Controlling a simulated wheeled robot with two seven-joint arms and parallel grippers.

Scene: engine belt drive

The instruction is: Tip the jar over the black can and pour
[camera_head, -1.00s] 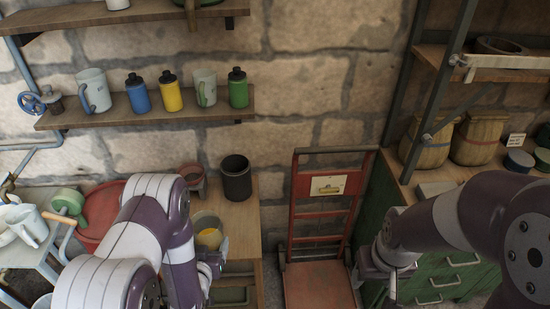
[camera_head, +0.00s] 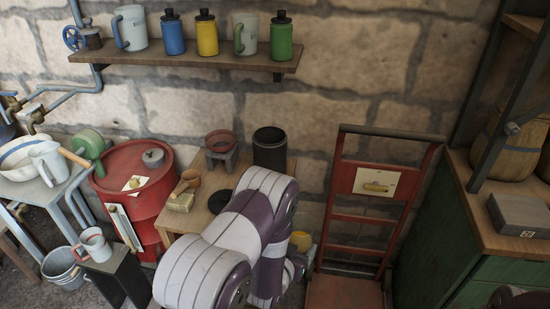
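The black can (camera_head: 270,148) stands upright and open-topped at the back right of the wooden table. The jar (camera_head: 301,241), with yellow contents, is mostly hidden behind my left arm. It is in front of the can and slightly to its right, apart from it, and looks upright. My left gripper (camera_head: 299,264) is at the jar, its fingers largely hidden; the jar has shifted along with it, so it appears held. My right gripper is out of view; only a bit of my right arm shows at the bottom right.
On the wooden table (camera_head: 223,179) are a red-rimmed pot (camera_head: 221,147), a wooden scoop-like item (camera_head: 188,183) and a dark disc (camera_head: 220,201). A red drum (camera_head: 134,190) is left, and a red hand truck (camera_head: 366,215) right. A shelf (camera_head: 190,57) with mugs and bottles runs above.

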